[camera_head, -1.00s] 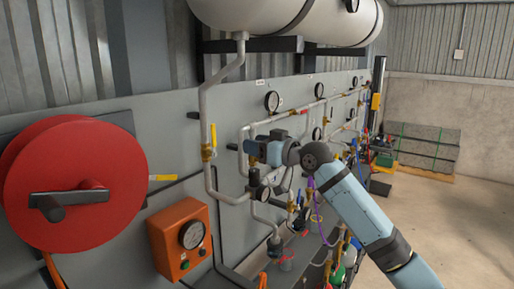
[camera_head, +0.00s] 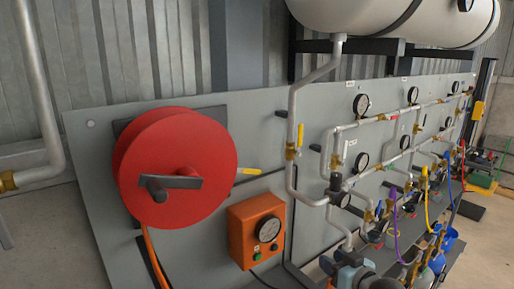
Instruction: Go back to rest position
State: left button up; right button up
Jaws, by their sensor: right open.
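My right gripper (camera_head: 330,264) shows at the bottom edge, right of the middle, in front of the lower part of the pipe panel. It is open, and I see nothing between its fingers. Part of my right arm behind it is cut off by the bottom edge. My left gripper is not in view. The grey panel (camera_head: 100,150) carries a red hose reel (camera_head: 205,150), an orange box with a gauge (camera_head: 243,250), and pipes with gauges and valves.
A white tank (camera_head: 400,18) sits above the panel. A separate pipe (camera_head: 40,90) runs down at the far left. Bare floor (camera_head: 60,240) shows at the lower left.

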jog(key=s+f+g+h, duration=0.1)
jog(key=s+f, duration=0.6)
jog(key=s, duration=0.3)
jog(key=s+f+m+g+h+p, duration=0.1)
jog(key=s+f, duration=0.6)
jog(key=s, duration=0.4)
jog(key=s+f+h+p, duration=0.1)
jog(key=s+f+h, duration=0.1)
jog(key=s+f, duration=0.6)
jog(key=s, duration=0.3)
jog(key=shift+a+m+g, duration=0.15)
jog(key=shift+m+g, duration=0.15)
jog(key=shift+g, duration=0.1)
